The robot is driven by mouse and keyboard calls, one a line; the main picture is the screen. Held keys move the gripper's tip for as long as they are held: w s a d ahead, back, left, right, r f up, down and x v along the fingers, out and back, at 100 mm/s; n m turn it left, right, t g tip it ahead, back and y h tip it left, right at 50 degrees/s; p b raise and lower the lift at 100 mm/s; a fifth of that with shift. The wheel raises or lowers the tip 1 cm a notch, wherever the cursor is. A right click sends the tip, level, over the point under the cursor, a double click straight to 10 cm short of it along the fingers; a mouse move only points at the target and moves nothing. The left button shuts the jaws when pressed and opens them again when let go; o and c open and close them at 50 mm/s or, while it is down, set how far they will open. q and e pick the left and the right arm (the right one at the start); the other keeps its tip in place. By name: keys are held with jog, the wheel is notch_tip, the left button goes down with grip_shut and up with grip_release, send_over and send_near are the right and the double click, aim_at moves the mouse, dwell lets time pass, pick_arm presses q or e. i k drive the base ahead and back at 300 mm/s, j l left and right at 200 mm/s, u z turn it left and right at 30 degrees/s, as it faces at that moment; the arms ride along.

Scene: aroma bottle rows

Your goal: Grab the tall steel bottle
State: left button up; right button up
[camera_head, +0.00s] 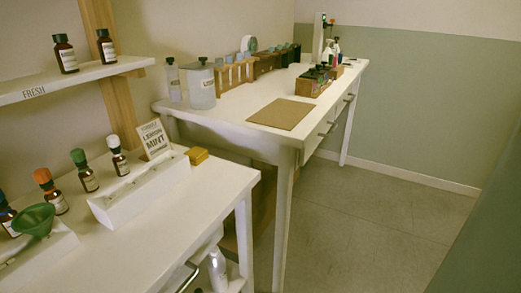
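I cannot pick out a tall steel bottle with certainty. A pale bottle (217,270) stands low under the near white table, partly cut off by the lower picture edge; its material is unclear. A tall, narrow, pale object (318,40) stands at the far end of the back table, too small to identify. A clear bottle with a dark cap (174,82) and a wide jar with a dark lid (201,88) stand at the back table's left end. Neither of my grippers is in view.
The near table (215,185) holds white racks, brown bottles with coloured caps, a green funnel (35,220) and a lemon mint sign (153,138). A wall shelf (60,85) holds two brown bottles. The back table carries a brown mat (281,114). Floor (370,225) at right is clear.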

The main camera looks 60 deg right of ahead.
aim_at(216, 262)
jog(key=z, duration=1.25)
jog(key=j+u, duration=0.35)
jog(key=i+j+u, duration=0.1)
jog(key=j+u, duration=0.25)
jog(key=l, duration=0.1)
